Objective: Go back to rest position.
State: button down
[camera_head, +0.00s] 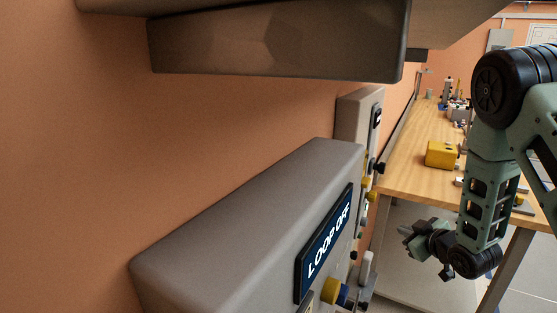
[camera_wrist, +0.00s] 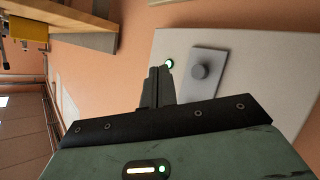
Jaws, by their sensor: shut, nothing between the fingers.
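My gripper (camera_head: 408,235) hangs at the lower right in the head view, at the end of my bent green arm, to the right of the wall boxes and in front of the wooden bench. In the wrist view my gripper (camera_wrist: 160,88) has its dark fingers together with nothing between them. I cannot tell the gap between the fingertips and the panel.
A grey box labelled "LOOP OFF" (camera_head: 250,225) fills the lower middle, near the orange wall (camera_head: 60,120). A grey housing (camera_head: 280,45) overhangs above. The wooden bench (camera_head: 410,150) carries a yellow box (camera_head: 441,154) and several small items.

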jog(key=s+a+r+m+g+h, duration=0.1)
jog(key=s+a+r+m+g, duration=0.15)
jog(key=s, duration=0.45)
jog(key=s+a+r+m+g, duration=0.15)
jog(key=s+r+g, duration=0.25)
jog(key=s, duration=0.4)
jog(key=s+a+r+m+g+h, duration=0.1)
jog(key=s+a+r+m+g, duration=0.2)
jog(key=s, duration=0.4)
jog(key=s+a+r+n+g, duration=0.2)
jog(key=s+a+n, duration=0.5)
jog(key=s+a, duration=0.7)
jog(key=a+g, duration=0.1)
jog(key=a, duration=0.2)
jog(key=shift+s+a+r+n+g+y, duration=0.15)
jog(key=shift+s+n+g+y, duration=0.15)
jog(key=shift+n+g, duration=0.1)
